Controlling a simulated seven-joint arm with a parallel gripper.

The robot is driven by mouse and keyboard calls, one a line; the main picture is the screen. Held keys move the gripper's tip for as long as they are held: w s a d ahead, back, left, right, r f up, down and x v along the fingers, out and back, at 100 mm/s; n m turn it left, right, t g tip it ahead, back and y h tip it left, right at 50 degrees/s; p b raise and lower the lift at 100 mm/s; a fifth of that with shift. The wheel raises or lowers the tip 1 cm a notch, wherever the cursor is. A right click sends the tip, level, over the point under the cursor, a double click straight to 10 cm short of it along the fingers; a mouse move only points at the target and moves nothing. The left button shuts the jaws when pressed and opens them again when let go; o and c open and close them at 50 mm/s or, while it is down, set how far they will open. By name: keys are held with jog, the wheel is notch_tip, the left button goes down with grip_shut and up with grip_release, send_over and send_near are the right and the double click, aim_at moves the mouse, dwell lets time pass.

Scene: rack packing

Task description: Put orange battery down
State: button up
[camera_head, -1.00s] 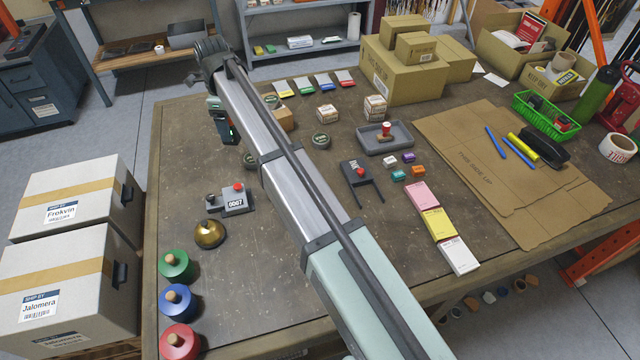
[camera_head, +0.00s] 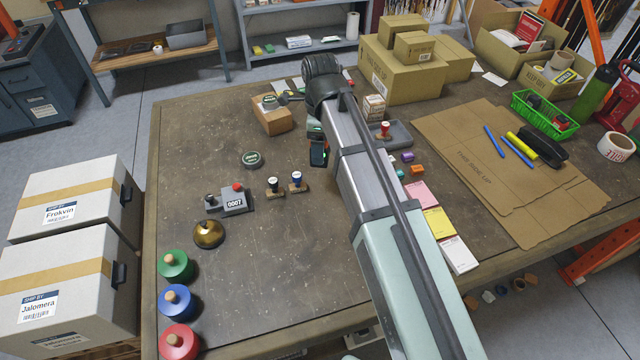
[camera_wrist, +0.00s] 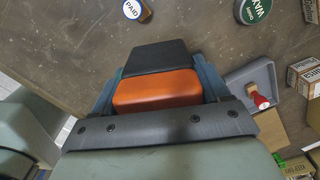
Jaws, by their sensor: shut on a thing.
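My gripper (camera_wrist: 155,76) is shut on the orange battery (camera_wrist: 158,92), a block with an orange body and a black end, seen between the blue-grey fingers in the wrist view. In the head view my gripper (camera_head: 317,138) is over the middle of the brown table (camera_head: 250,265), left of the grey tray (camera_head: 398,132). I cannot tell how high the battery is above the table.
A numbered grey device (camera_head: 234,202) stands left. The table's front middle is clear.

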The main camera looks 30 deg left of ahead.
jog(key=shift+f+n, duration=0.1)
jog(key=shift+n, duration=0.2)
jog(key=shift+f, duration=0.3)
jog(key=shift+a+f, duration=0.1)
jog(key=shift+f, duration=4.5)
jog(key=shift+f, duration=0.1)
jog(key=o, duration=1.4)
notch_tip(320, 180, up, 12)
jog(key=shift+r, duration=0.1)
